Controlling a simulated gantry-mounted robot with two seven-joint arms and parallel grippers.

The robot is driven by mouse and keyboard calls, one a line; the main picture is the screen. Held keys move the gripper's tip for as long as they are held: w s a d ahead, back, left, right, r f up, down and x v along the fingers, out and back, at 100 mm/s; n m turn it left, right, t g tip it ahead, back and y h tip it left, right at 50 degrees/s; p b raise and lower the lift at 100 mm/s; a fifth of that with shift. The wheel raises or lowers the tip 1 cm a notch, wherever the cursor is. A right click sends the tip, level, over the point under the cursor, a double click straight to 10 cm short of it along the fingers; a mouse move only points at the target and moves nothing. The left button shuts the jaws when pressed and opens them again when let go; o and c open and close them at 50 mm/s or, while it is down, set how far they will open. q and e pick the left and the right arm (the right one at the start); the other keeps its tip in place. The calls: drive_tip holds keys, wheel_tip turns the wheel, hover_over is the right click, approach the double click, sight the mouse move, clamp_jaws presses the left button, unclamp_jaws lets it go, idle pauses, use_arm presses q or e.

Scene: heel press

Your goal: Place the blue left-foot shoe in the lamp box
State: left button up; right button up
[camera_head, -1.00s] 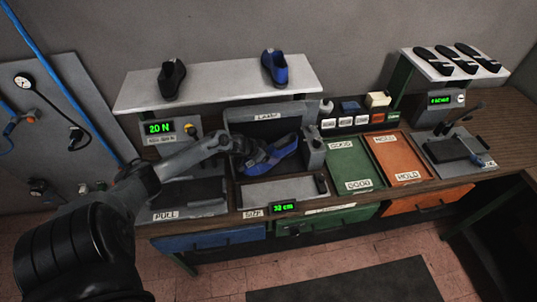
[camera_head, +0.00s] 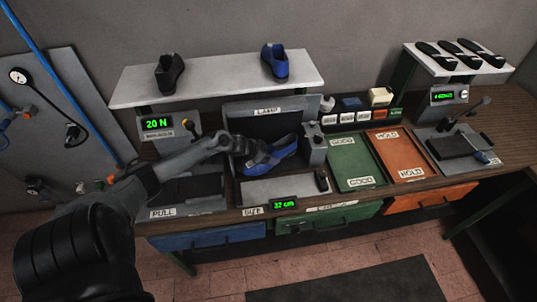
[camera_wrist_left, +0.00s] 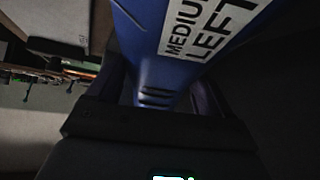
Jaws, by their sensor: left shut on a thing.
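The blue shoe (camera_head: 277,157) is in front of the dark opening of the lamp box (camera_head: 267,111), which has a LAMP label on its upper edge. The shoe's toe points right and slightly up. In the left wrist view the blue shoe (camera_wrist_left: 155,50) fills the space between the fingers, with a white label reading MEDIUM LEFT. My left gripper (camera_head: 249,154) is shut on the shoe's heel end. Whether the shoe touches the box floor is hard to tell. My right gripper is not in view.
A white shelf (camera_head: 215,85) above holds a black shoe (camera_head: 168,73) and another blue shoe (camera_head: 275,63). A green GOOD tray (camera_head: 354,162) and an orange HOLD tray (camera_head: 402,155) lie right of the box. A pull gauge (camera_head: 158,124) stands left.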

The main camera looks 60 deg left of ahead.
use_arm(q)
drive_tip(key=shift+f+b, duration=0.3)
drive_tip(key=shift+f, duration=0.15)
drive_tip(key=o, duration=1.2)
drive_tip(key=shift+o, duration=0.9)
